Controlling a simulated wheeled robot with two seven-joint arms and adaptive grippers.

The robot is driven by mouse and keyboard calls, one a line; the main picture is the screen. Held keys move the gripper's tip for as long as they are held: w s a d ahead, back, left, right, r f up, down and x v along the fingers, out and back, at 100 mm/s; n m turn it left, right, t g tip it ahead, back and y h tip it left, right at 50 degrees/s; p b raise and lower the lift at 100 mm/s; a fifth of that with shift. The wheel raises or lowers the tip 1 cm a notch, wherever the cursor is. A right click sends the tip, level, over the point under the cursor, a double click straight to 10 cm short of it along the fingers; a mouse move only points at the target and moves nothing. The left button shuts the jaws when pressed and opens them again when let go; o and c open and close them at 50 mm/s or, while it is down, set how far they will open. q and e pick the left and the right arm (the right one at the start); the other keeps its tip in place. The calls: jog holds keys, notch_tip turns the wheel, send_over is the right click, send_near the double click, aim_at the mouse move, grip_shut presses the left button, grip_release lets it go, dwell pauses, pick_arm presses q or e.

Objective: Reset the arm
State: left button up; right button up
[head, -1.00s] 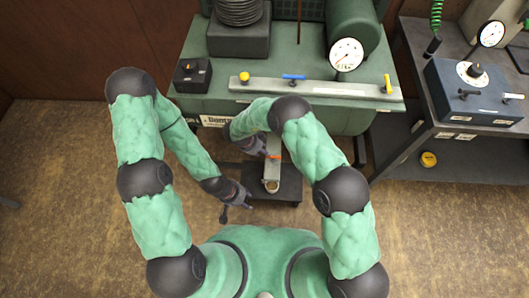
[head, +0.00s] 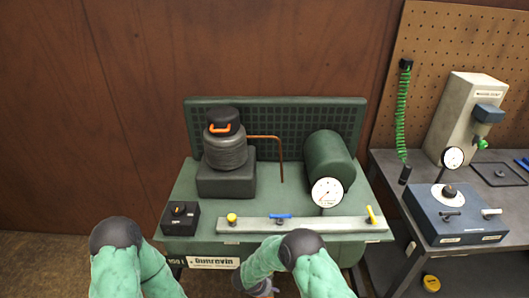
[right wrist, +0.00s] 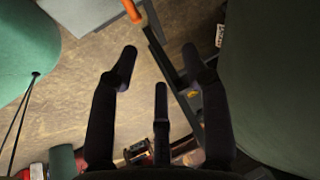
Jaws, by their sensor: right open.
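My right arm (head: 320,270) bends up at the bottom of the head view. Its gripper (head: 262,288) shows only in part there, low in front of the green machine's front edge. In the right wrist view the right gripper (right wrist: 158,72) has its dark fingers spread, with nothing between them. An orange piece (right wrist: 133,10) lies beyond the fingertips at the top of that view, apart from them. My left arm (head: 125,265) shows at the bottom left of the head view; its gripper is out of the picture.
The green machine bench (head: 175,225) carries a motor (head: 225,150), a tank (head: 328,160), a gauge (head: 327,194) and a rail (head: 350,224) with coloured valves. A dark side table (head: 385,165) with a blue box (head: 455,215) stands at right.

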jog(key=s+d+n+y+p, duration=0.25)
jog(key=s+d+n, duration=0.25)
jog(key=d+n, duration=0.25)
jog(key=s+r+n+g+y, duration=0.1)
jog(key=s+r+n+y, duration=0.1)
jog(key=s, duration=0.7)
jog(key=s+d+r+n+g+y, duration=0.1)
jog(key=s+r+n+g+y, duration=0.1)
jog(key=s, duration=0.8)
jog(key=shift+r+n+y+p, duration=0.3)
jog(key=shift+r+n+y, duration=0.4)
jog(key=shift+n+y, duration=0.25)
jog(key=shift+s, duration=0.1)
